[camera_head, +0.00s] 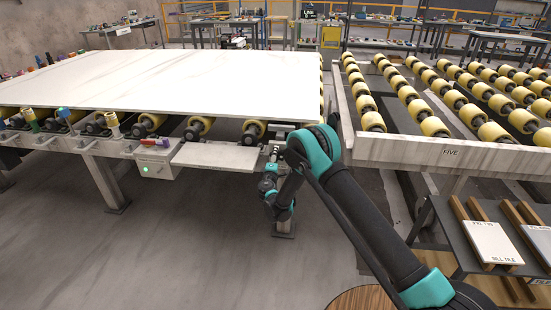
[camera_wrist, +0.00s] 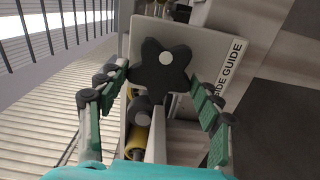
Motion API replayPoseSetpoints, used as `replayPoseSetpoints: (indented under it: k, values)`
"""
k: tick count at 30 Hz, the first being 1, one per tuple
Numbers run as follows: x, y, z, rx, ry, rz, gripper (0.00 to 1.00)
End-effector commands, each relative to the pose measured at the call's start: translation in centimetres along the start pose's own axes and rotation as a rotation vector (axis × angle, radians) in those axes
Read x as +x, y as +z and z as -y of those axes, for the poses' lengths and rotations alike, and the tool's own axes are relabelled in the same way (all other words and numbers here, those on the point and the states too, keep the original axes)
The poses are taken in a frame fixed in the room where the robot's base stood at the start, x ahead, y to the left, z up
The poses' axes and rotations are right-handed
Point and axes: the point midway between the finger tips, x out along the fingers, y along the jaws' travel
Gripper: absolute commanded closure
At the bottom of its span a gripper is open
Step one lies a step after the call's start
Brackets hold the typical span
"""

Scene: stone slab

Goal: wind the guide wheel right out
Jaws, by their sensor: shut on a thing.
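The guide wheel (camera_wrist: 166,66) is a dark, lobed hand knob with a pale centre cap, in the upper middle of the wrist view. It stands in front of a light plate lettered "SIDE GUIDE" (camera_wrist: 232,64). My gripper (camera_wrist: 160,76) has one green-padded finger on each side of the wheel and is shut on it, the tips at its lower lobes. Behind and below the wheel are a dark round part and a yellow roller (camera_wrist: 137,138). In the head view my arm covers the wheel, and the gripper is hard to make out beside the table's near right corner.
A pale stone slab (camera_head: 180,85) lies on the roller table at the left. An empty roller bed marked "FIVE" (camera_head: 452,152) stands at the right, across a narrow gap. A control box (camera_head: 154,168) with a green light hangs at the table's front. Open floor lies in front.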

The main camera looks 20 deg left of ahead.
Motion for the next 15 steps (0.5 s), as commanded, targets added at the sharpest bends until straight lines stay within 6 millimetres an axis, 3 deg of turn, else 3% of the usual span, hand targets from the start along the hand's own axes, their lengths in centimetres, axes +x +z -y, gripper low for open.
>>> replayPoseSetpoints:
  k: [15]
  values:
    - [-0.08, -0.1, 0.15, -0.103, -0.001, -0.002, 0.64]
